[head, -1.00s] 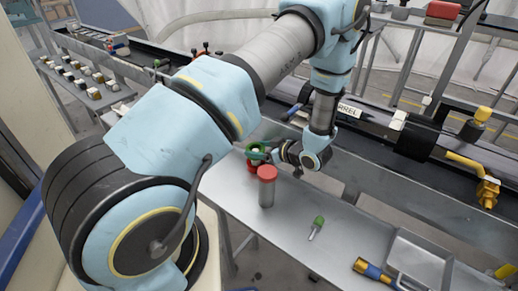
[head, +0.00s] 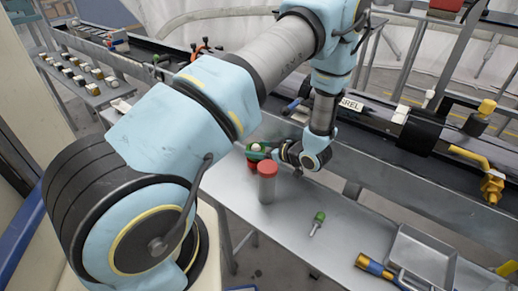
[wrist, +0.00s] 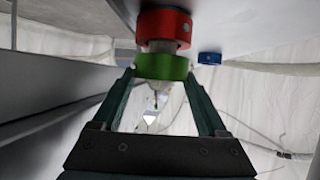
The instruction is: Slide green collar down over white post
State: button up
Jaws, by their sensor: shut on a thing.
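The green collar (wrist: 161,67) is between the two fingers of my gripper (wrist: 160,78) in the wrist view, and my gripper is shut on it. The white post (wrist: 162,46) shows as a short length between the green collar and a red collar (wrist: 163,27). The green collar appears to be around the post. In the head view the green collar (head: 253,154) is just above the red collar (head: 251,163), at the left of my gripper (head: 268,153). My gripper partly hides the post there.
A grey cylinder with a red top (head: 267,185) stands close in front of the post. A green-handled tool (head: 319,217), a gold and blue tool (head: 375,267) and a metal tray (head: 420,258) lie to the right. A blue ring (wrist: 209,58) shows in the wrist view.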

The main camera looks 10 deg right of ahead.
jog(key=shift+f+b, duration=0.35)
jog(key=shift+f, duration=0.2)
jog(key=o, duration=1.4)
jog(key=b+v, duration=0.2)
jog(key=v, duration=0.9)
jog(key=shift+f+b, duration=0.1)
jog(key=shift+b, duration=0.25)
